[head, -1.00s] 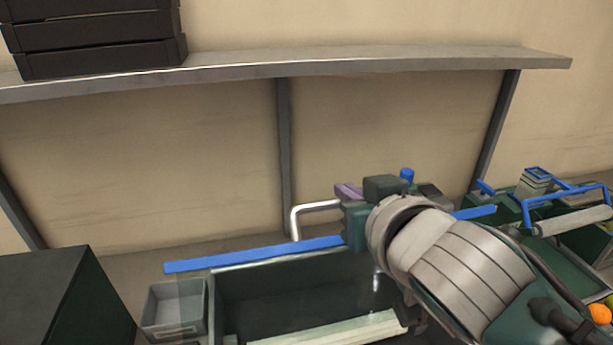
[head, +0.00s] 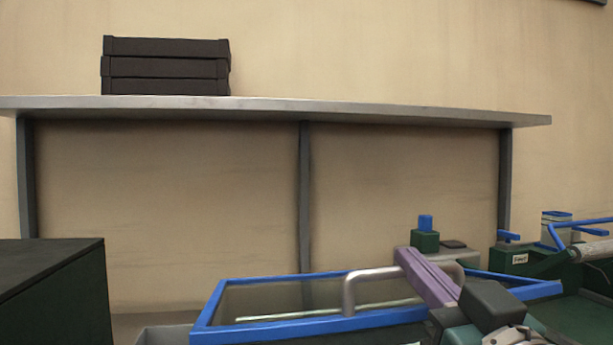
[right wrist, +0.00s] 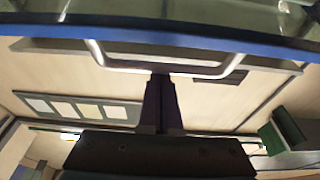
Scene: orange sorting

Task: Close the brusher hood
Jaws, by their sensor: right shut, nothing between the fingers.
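The brusher hood (head: 350,322) is a clear panel in a blue frame, lying over the brusher in the head view, with a pale roller visible through it. Its silver handle (head: 352,290) stands up from the near edge. My right gripper (head: 405,256) has purple fingers, shut with nothing between them, at the handle; I cannot tell whether they touch it. In the right wrist view the shut fingers (right wrist: 160,82) point toward the handle (right wrist: 160,66) and the blue frame edge (right wrist: 200,38). The hood's lower front is cut off by the picture edge. My left gripper is not in view.
A grey shelf (head: 250,106) runs along the wall with black crates (head: 166,68) stacked on it. A dark green box (head: 55,285) stands at the left. Another green machine with blue bars (head: 555,255) is at the right.

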